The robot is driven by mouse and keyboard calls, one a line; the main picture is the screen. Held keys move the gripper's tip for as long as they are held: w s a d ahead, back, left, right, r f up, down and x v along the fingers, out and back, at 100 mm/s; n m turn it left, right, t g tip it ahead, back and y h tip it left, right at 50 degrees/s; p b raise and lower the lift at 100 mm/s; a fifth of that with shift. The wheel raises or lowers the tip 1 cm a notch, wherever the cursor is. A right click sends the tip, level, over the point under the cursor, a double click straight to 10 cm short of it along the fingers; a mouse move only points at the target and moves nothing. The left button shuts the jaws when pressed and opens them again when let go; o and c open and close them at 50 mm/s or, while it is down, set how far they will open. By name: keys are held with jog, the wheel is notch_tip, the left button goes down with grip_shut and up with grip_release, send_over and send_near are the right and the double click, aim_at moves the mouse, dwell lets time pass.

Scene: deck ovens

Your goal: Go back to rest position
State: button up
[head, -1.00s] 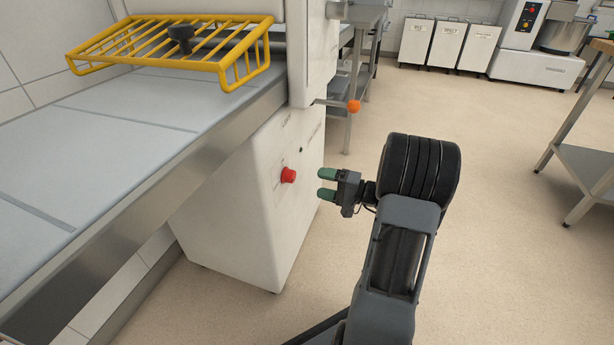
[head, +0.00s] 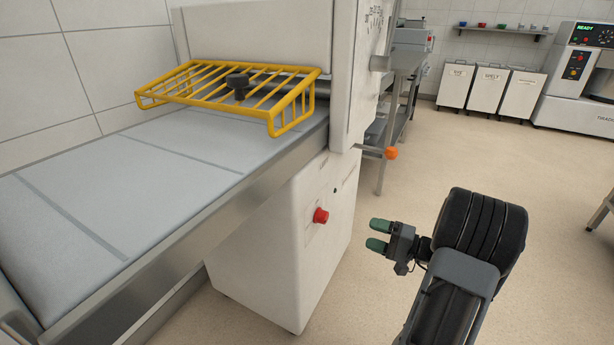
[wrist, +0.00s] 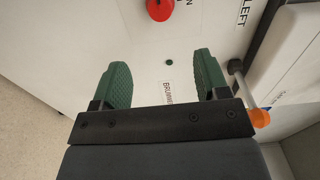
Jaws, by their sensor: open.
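My gripper (head: 379,234) is open and empty, with its green-padded fingers apart. In the head view it is to the right of the white machine cabinet, pointing left toward it. The wrist view shows the two green fingers (wrist: 165,85) with the white cabinet panel beyond them. The red button (head: 321,216) on the cabinet front is left of my gripper in the head view. The same red button (wrist: 159,9) is at the top edge of the wrist view, beyond the fingertips and apart from them.
A yellow wire guard (head: 290,112) stands over the grey belt table (head: 160,150) at left. A lever with an orange knob (head: 391,153) sticks out from the machine. White bins (head: 488,90) line the back wall.

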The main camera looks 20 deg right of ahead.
jog(key=s+a+r+n+g+h+p, duration=0.25)
jog(key=a+r+g+p, duration=0.35)
jog(key=a+r+p, duration=0.4)
jog(key=s+a+r+n+g+h+p, duration=0.1)
jog(key=s+a+r+n+g+p, duration=0.3)
jog(key=a+r+p, duration=0.55)
jog(key=s+r+n+h+p, duration=0.1)
jog(key=r+h+p, duration=0.3)
jog(key=r+p, duration=0.5)
jog(key=s+a+r+n+h+p, duration=0.1)
jog(key=s+r+h+p, duration=0.3)
jog(key=r+p, duration=0.6)
notch_tip(320, 180, up, 4)
jog(key=shift+s+a+f+n, duration=0.1)
jog(key=shift+s+a+n, duration=0.05)
jog(key=shift+n, duration=0.3)
jog(key=shift+h, duration=0.25)
